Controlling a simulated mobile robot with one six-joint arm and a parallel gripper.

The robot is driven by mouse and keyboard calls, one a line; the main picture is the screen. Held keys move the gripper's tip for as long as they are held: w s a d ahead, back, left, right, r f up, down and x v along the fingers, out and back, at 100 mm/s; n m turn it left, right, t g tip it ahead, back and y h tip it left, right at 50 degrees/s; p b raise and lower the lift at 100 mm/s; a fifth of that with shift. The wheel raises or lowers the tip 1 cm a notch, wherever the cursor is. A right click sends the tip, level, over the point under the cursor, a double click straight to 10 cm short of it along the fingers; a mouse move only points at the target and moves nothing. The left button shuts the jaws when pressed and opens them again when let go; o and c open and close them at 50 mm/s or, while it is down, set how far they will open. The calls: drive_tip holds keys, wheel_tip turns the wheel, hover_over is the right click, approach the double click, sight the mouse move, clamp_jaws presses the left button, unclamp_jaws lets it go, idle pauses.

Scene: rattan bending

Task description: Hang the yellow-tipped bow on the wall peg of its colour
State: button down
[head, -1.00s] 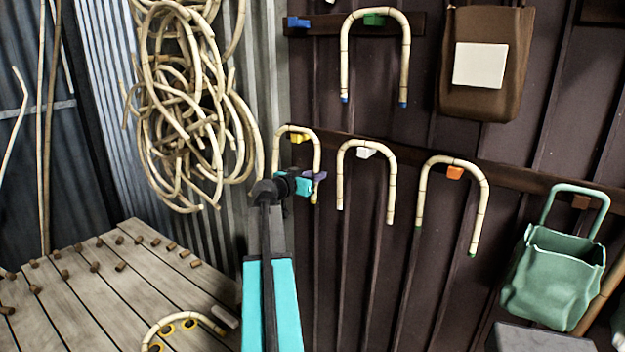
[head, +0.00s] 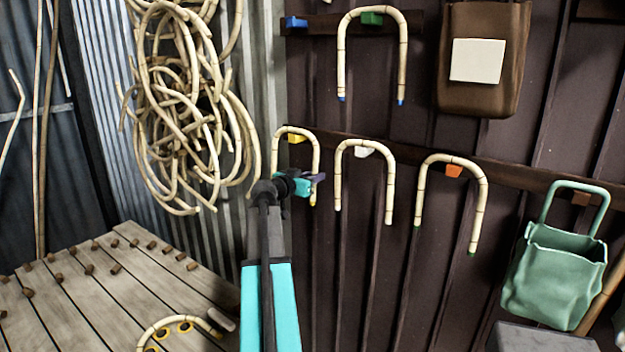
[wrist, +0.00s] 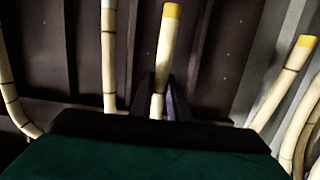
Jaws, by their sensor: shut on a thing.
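The yellow-tipped bow (head: 283,131) is a pale bent cane in an upside-down U, upright at the wall with its arch over the yellow peg (head: 296,138). The arch is very close above the peg; I cannot tell whether it rests on it. My gripper (head: 315,180) is shut on the bow's right leg, near its lower end. In the wrist view my gripper (wrist: 160,105) has its purple fingers around this leg, with its yellow tip (wrist: 171,11) beyond them. The other yellow tip (wrist: 305,42) shows at the right.
A white-tipped bow (head: 388,190) on a white peg hangs close to the right. Further right are a green-tipped bow (head: 480,205) on an orange peg and a green bag (head: 555,275). A blue-tipped bow (head: 342,60) hangs above. Coiled cane (head: 190,110) hangs left, above a pegged bench (head: 110,300).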

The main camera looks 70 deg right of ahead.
drive_tip(key=c, duration=1.6)
unclamp_jaws()
drive_tip(key=shift+a, duration=0.1)
drive_tip(key=shift+b+v, duration=1.9)
drive_tip(key=shift+v, duration=4.95)
drive_tip(key=shift+a, duration=0.1)
drive_tip(key=shift+f+b+v, duration=0.2)
drive_tip(key=shift+b+v, duration=0.2)
drive_tip(key=shift+v, duration=1.05)
drive_tip(key=shift+f+b+v, duration=0.2)
drive_tip(key=shift+b+v, duration=0.25)
drive_tip(key=shift+v, duration=0.95)
drive_tip(key=shift+f+b+v, duration=0.2)
drive_tip(key=shift+b+v, duration=0.2)
drive_tip(key=shift+v, duration=1.05)
drive_tip(key=shift+a, duration=0.1)
